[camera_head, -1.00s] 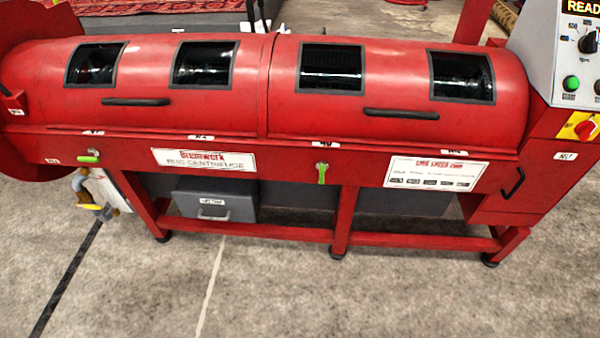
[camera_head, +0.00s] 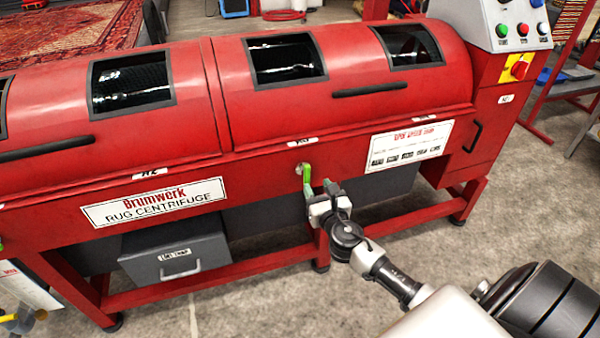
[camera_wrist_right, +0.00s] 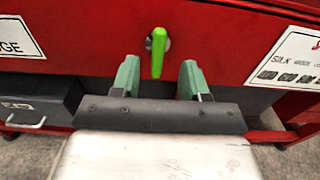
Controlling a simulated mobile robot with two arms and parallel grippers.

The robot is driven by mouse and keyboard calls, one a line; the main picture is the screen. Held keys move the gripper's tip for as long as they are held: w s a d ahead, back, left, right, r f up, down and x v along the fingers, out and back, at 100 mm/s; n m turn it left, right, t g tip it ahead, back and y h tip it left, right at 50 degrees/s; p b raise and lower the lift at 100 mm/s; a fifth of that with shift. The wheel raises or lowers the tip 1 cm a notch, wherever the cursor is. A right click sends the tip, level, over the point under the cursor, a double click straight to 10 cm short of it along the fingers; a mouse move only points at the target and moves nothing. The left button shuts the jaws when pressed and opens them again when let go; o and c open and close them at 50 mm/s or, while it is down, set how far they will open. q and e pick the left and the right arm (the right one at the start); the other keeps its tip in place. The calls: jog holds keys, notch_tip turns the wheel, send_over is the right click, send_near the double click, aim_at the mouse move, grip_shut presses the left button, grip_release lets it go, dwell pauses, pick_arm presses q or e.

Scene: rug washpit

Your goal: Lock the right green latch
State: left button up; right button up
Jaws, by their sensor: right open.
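The right green latch (camera_head: 307,180) is on the front of the red rug centrifuge (camera_head: 350,131), below the lid seam. Its handle hangs nearly straight down from a round pivot. In the right wrist view the latch (camera_wrist_right: 158,53) stands upright in the picture, centred ahead of the two green fingertips. My right gripper (camera_head: 324,194) is open just in front of the latch, and its fingers (camera_wrist_right: 158,78) are spread to either side with a gap between them. I cannot tell whether the latch's lower end is between the fingertips. My left gripper is not in view.
A grey drawer box (camera_head: 176,255) sits under the machine at the left. The control panel (camera_head: 506,22) with buttons and a red-yellow switch (camera_head: 519,69) is at the right end. Bare concrete floor (camera_head: 275,310) lies in front. A patterned rug (camera_head: 70,42) is behind.

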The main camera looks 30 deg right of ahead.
aim_at(308, 172)
jog(key=b+x, duration=0.1)
jog(key=x, duration=0.6)
jog(key=shift+w, duration=0.55)
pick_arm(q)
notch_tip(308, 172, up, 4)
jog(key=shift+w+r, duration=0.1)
pick_arm(e)
grip_shut()
